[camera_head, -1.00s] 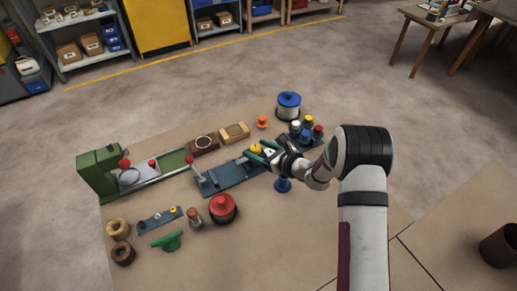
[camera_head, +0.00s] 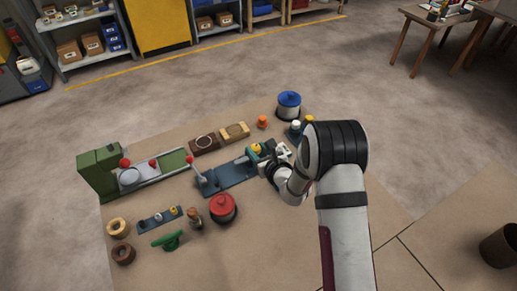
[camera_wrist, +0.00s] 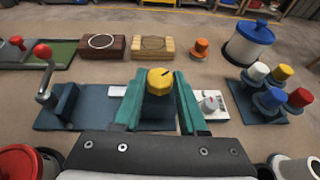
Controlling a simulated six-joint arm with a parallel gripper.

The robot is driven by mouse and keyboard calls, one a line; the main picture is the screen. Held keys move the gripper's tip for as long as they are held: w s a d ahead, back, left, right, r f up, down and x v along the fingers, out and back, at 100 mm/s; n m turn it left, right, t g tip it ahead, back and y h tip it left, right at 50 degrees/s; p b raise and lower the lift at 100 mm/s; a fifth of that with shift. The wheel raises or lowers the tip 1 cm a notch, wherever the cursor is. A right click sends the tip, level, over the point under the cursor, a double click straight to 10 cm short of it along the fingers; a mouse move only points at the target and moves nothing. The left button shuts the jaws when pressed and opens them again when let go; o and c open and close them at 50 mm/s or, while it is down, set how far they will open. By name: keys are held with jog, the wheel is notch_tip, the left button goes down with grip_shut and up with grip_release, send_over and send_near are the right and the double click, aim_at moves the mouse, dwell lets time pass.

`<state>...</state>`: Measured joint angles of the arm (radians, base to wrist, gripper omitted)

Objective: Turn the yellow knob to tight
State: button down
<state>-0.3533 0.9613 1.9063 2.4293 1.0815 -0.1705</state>
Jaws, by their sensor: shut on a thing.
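The yellow knob (camera_wrist: 160,80) sits between the two teal fingers of my gripper (camera_wrist: 160,100) in the wrist view. It is round with a dark pointer mark on its top. The fingers are shut on its sides. In the head view the knob (camera_head: 256,148) shows at the right end of a blue base plate (camera_head: 228,179), with my gripper (camera_head: 258,151) around it. A red-tipped lever stands at the left part of that plate. The knob's underside and any scale marks there are hidden by the fingers.
A white plate with a small knob (camera_wrist: 211,103) lies just right of the fingers. Several coloured-capped pegs (camera_wrist: 270,92) stand on a blue base further right. A blue-lidded pot (camera_head: 289,105) is behind. A red-lidded pot (camera_head: 222,207) stands in front. Brown and tan blocks lie behind the knob.

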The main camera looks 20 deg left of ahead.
jog(key=shift+a+r+m+t+h, duration=0.1)
jog(key=shift+m+t+h, duration=0.3)
jog(key=shift+m, duration=0.1)
jog(key=shift+c, duration=2.3)
grip_release()
jog(key=v, duration=1.6)
